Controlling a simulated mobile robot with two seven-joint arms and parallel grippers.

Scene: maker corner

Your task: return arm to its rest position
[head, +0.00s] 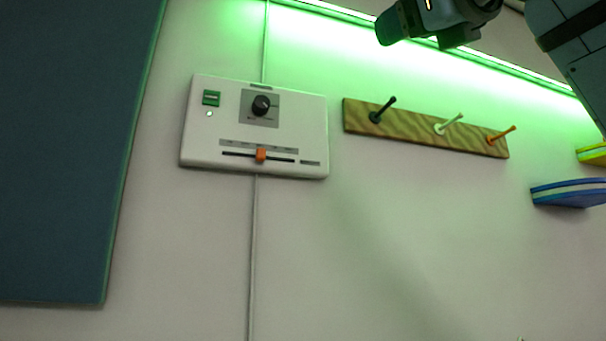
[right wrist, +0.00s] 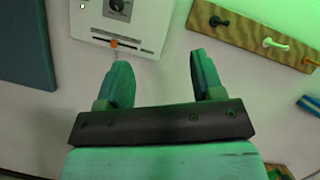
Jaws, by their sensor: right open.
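My right gripper shows at the top right of the head view (head: 425,30), in front of the wall and above the peg rail. In the right wrist view its two fingers (right wrist: 155,82) are spread apart with nothing between them. Beyond them is the pale wall, with a white control panel at the upper left. The rest of my right arm runs out of the head view at the top right. My left gripper is in neither view.
The white control panel (head: 225,135) has a black knob (head: 261,105) and an orange slider (head: 261,155). A wooden rail (head: 410,125) with three pegs is right of it. Blue (head: 570,192) and yellow (head: 595,155) shelf-like pieces are far right. A dark board (head: 65,150) covers the left.

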